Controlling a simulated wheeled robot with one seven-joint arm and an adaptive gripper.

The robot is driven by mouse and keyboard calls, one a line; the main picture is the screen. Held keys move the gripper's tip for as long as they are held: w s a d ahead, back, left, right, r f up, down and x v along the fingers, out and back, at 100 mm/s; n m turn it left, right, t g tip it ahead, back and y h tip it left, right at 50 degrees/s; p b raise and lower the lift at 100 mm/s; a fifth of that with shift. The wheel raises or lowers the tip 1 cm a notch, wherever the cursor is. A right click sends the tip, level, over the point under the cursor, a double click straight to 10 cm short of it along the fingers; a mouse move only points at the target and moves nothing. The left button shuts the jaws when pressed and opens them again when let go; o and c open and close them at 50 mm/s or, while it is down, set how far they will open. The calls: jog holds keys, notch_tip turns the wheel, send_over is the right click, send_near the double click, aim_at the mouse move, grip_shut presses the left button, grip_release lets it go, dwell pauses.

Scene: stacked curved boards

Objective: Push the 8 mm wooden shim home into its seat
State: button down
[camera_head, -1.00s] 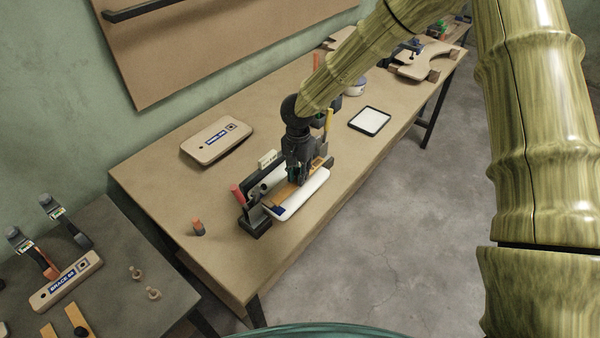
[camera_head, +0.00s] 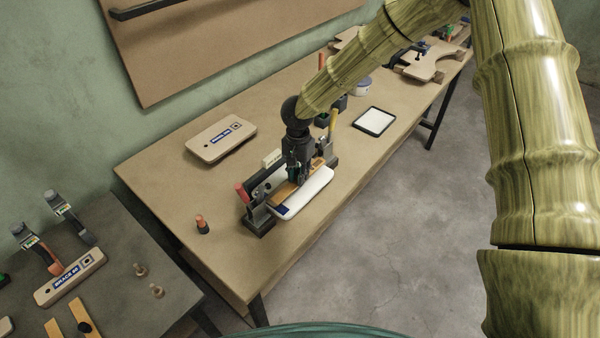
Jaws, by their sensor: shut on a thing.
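My gripper (camera_head: 298,182) points down into a dark fixture (camera_head: 259,227) near the front edge of the workbench. It is shut on a thin piece that its fingers mostly hide, which I take to be the wooden shim. A wood-coloured strip (camera_head: 284,194) shows beside the fingertips, along a white rounded board (camera_head: 307,196) with a blue end. The seat and how deep the shim sits cannot be made out.
A labelled wooden board (camera_head: 221,139) lies behind the fixture. A small orange-topped object (camera_head: 202,224) stands to its left. A white tray (camera_head: 374,121) lies to the right, with bare bench between. A lower dark table (camera_head: 120,290) at left holds a labelled brace and clamps.

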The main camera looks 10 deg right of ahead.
jog(key=shift+w+a+f, duration=0.7)
jog(key=shift+w+f, duration=0.2)
jog(key=shift+w, duration=0.05)
dwell(0.5)
jog(key=c, duration=1.2)
grip_release()
jog(key=shift+c, duration=0.2)
notch_tip(320, 180, up, 12)
